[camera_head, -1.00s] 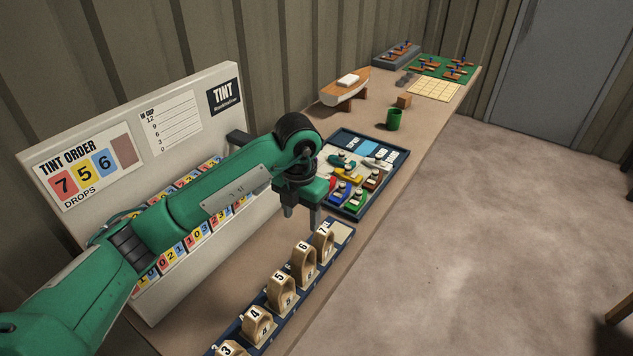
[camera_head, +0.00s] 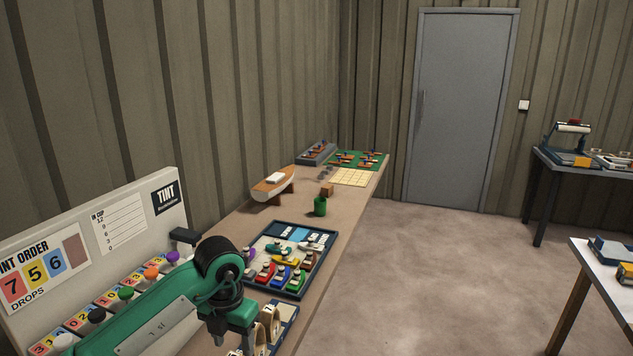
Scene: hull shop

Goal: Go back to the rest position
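My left gripper (camera_head: 232,335) hangs at the end of my green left arm, low in the head view. It is over the near part of the bench, beside the rack of numbered wooden blocks (camera_head: 270,322). Its fingers are small and partly cut off from clear sight, so I cannot tell whether they are open or shut. My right gripper is not in view.
The tint board (camera_head: 105,232) stands along the left of the bench (camera_head: 340,215). A tray (camera_head: 298,285) of coloured pieces, a green cup (camera_head: 320,206) and a boat model (camera_head: 273,186) stand farther back. Open floor (camera_head: 430,260) lies right, with other tables (camera_head: 570,160) beyond.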

